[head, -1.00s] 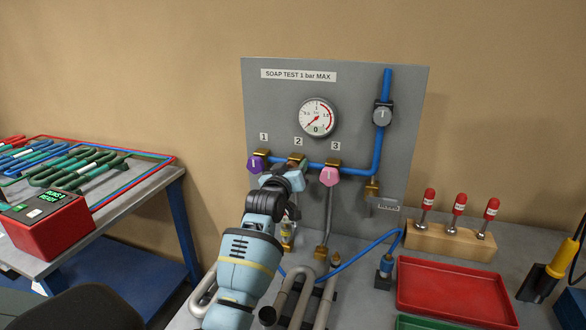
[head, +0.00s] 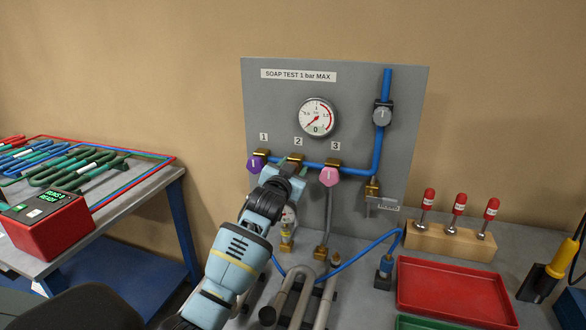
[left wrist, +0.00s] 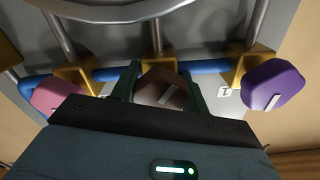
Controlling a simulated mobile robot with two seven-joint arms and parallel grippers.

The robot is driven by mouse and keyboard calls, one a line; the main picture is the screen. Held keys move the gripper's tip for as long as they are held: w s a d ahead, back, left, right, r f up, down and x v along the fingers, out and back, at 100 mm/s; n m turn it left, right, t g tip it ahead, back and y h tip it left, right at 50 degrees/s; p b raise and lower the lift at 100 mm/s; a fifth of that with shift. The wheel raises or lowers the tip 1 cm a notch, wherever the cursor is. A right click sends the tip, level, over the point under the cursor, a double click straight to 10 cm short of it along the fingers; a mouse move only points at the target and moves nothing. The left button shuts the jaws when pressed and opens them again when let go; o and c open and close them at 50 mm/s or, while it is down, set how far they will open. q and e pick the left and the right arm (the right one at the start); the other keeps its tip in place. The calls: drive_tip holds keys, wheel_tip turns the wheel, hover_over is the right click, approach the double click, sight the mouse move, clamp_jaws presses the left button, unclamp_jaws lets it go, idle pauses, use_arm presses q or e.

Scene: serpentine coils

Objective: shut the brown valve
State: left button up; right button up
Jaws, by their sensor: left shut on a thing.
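The brown valve knob (left wrist: 163,88) sits at position 2 on the panel, between the purple and pink knobs. In the left wrist view, it lies between the two fingers of my left gripper (left wrist: 158,92), which is shut on it. A pale mark runs slantwise across the knob face. In the head view, my left gripper (head: 287,169) reaches up to position 2 and hides the brown knob; only the brass valve body (head: 297,158) shows above. My right gripper is not in view.
The purple knob (head: 256,164) and pink knob (head: 330,176) stand close on either side. A gauge (head: 318,117) is above, and a grey knob (head: 382,116) is at upper right. Grey tubes (head: 297,298), a red tray (head: 455,290) and a wooden block (head: 450,241) occupy the bench.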

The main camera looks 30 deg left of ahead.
use_arm(q)
drive_tip(key=m, duration=1.1)
drive_tip(key=shift+f, duration=0.1)
drive_tip(key=m, duration=0.3)
drive_tip(key=shift+m, duration=0.3)
drive_tip(key=m, duration=0.3)
drive_tip(key=shift+m, duration=0.3)
drive_tip(key=m, duration=0.3)
drive_tip(key=shift+m, duration=0.4)
drive_tip(key=m, duration=0.6)
drive_tip(key=shift+m, duration=0.3)
drive_tip(key=o, duration=1)
